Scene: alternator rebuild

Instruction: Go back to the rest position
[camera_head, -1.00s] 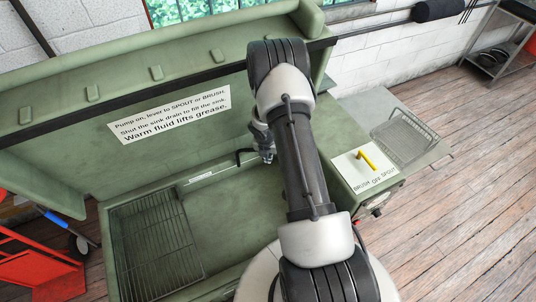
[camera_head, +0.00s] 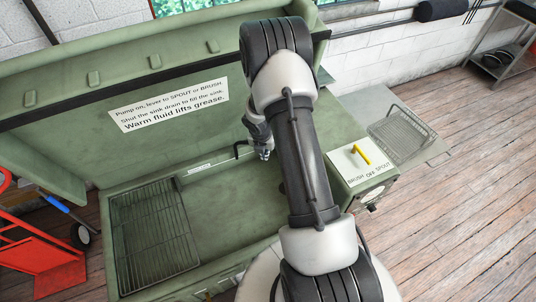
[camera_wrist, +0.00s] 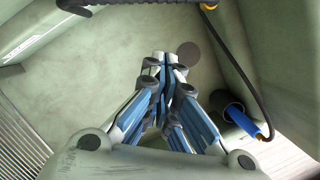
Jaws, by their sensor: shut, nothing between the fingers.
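My gripper (camera_wrist: 165,62) shows in the wrist view with its fingertips together and nothing between them. It hangs above the floor of the green sink (camera_wrist: 110,50), apart from it as far as I can tell. In the head view my gripper (camera_head: 264,154) shows small, left of my arm, over the green parts washer (camera_head: 225,215). My arm hides part of the washer's middle and right side.
A wire rack (camera_head: 155,240) lies at the sink's left. A yellow lever (camera_head: 361,155) stands on a white plate at the right, near a wire basket (camera_head: 402,135). A blue-handled brush (camera_wrist: 243,121) sits in a dark holder. A red hand truck (camera_head: 40,262) stands at the left.

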